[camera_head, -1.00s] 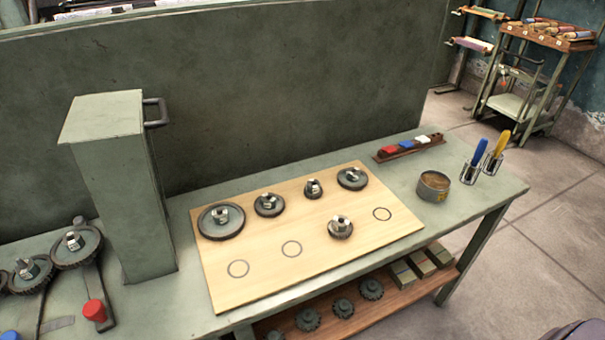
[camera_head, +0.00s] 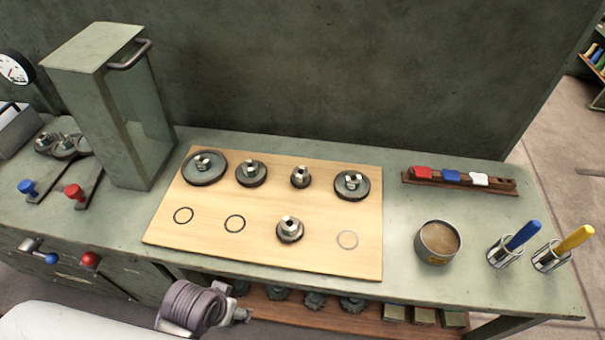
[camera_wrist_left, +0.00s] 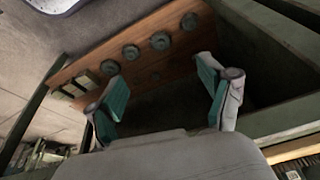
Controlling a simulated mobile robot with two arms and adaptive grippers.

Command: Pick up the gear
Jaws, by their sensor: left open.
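Several dark gears with metal hubs stand on a wooden board (camera_head: 270,262) on the bench. The back row holds a large gear (camera_head: 204,181), a medium gear (camera_head: 251,179), a small gear (camera_head: 300,183) and another large gear (camera_head: 352,192). One gear (camera_head: 290,236) sits alone in the front row, among empty printed circles. Which gear is meant cannot be told. My left gripper (camera_wrist_left: 160,88) is open and empty in the left wrist view, with the lower shelf and its gears (camera_wrist_left: 131,52) beyond the fingers. My right gripper is out of view.
A tall green box (camera_head: 105,110) stands left of the board. A round tin (camera_head: 437,244), two metal cups with blue and yellow handles (camera_head: 525,234) and a rack of coloured blocks (camera_head: 458,184) stand to the right. My arm shows below the bench's front edge.

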